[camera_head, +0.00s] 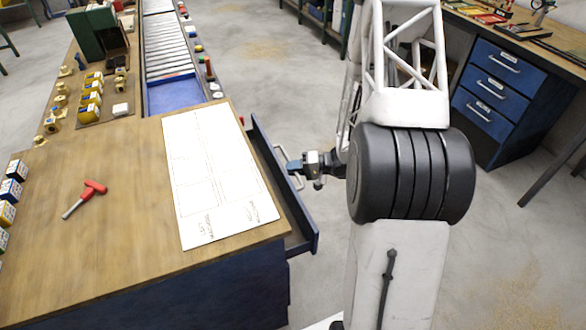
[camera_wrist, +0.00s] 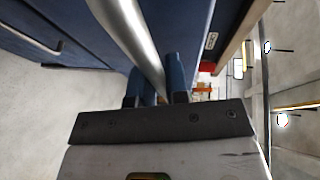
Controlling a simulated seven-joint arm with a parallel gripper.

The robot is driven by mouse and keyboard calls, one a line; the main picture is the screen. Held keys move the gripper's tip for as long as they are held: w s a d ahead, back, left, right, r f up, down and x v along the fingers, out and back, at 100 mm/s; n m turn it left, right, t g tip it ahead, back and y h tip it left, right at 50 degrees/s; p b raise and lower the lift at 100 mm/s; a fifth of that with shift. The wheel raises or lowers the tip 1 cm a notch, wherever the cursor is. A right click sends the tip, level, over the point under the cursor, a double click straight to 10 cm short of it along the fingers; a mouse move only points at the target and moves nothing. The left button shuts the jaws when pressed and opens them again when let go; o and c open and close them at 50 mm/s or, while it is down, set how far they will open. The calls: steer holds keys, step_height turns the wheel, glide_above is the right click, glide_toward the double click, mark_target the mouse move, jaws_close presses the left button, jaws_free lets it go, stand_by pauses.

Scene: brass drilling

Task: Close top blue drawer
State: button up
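The top blue drawer (camera_head: 305,225) of the wooden-topped workbench stands pulled out on the bench's right side in the head view. Its blue front (camera_wrist: 185,25) fills the upper middle of the wrist view. The silver drawer handle (camera_head: 299,183) sticks out from the front; it also shows large in the wrist view (camera_wrist: 128,28). My gripper (camera_head: 295,166) is at this handle. In the wrist view, my gripper's two blue fingers (camera_wrist: 156,85) lie close on either side of the bar and appear shut on it. The finger contact is partly hidden.
A lower drawer handle (camera_wrist: 35,40) shows at left in the wrist view. Another bench with closed blue drawers (camera_head: 490,88) stands at the right. Concrete floor lies between the benches.

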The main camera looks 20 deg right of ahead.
steer(key=shift+a, duration=0.1)
jaws_close()
steer(key=shift+a, duration=4.6)
steer(key=o, duration=0.7)
jaws_free()
steer(key=shift+d, duration=0.1)
steer(key=v, duration=0.7)
steer(key=shift+s+d, duration=0.15)
steer(key=shift+d, duration=0.15)
steer(key=shift+r, duration=0.15)
